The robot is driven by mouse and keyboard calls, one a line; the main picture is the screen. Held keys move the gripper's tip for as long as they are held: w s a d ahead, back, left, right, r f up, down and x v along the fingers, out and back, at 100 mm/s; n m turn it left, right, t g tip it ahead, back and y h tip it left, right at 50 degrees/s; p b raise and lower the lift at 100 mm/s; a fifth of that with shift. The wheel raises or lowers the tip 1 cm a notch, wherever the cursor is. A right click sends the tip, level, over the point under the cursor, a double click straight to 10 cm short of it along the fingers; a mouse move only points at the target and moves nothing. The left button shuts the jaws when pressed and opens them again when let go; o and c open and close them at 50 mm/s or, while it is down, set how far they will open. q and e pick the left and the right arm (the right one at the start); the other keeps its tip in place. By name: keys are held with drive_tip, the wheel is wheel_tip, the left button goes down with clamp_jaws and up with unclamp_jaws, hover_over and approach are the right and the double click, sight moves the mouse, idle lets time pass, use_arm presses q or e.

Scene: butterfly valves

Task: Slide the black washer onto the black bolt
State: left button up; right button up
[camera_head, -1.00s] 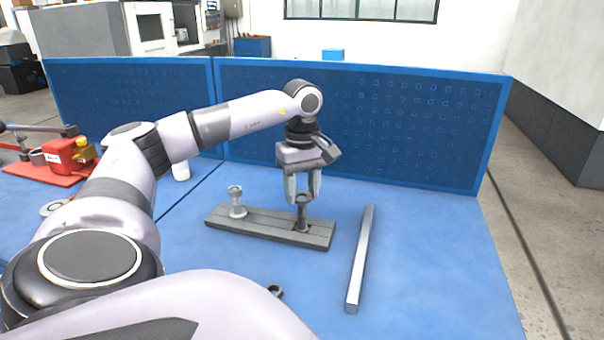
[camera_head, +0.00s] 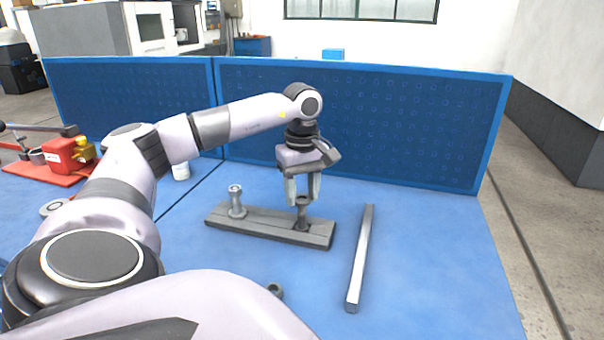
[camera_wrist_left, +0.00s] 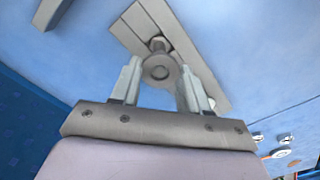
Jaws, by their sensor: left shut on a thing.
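The black bolt (camera_head: 302,217) stands upright near the right end of a grey plate (camera_head: 262,229) on the blue table. My left gripper (camera_head: 303,199) points down directly over this bolt. Its fingers are closed on the black washer (camera_head: 303,201), a dark ring at the bolt's top end. In the left wrist view, the washer (camera_wrist_left: 160,67) shows as a round disc between the two fingertips (camera_wrist_left: 160,72), with the plate (camera_wrist_left: 190,52) beneath. I cannot tell how far the washer is around the bolt. My right gripper is not in view.
A silver bolt (camera_head: 237,203) stands on the plate's left end. A long square bar (camera_head: 360,258) lies to the right. A dark nut-like ring (camera_head: 275,289) lies in front, partly hidden by my arm. A blue perforated panel (camera_head: 370,125) stands behind; the table's right side is clear.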

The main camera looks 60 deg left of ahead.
use_arm(q)
drive_tip(key=shift+f, duration=0.35)
idle(0.3)
drive_tip(key=o, duration=1.1)
drive_tip(key=shift+o, duration=0.2)
drive_tip(key=shift+r, duration=0.15)
wheel_tip(320, 180, up, 7)
drive_tip(key=shift+f, duration=0.1)
drive_tip(key=shift+s, duration=0.1)
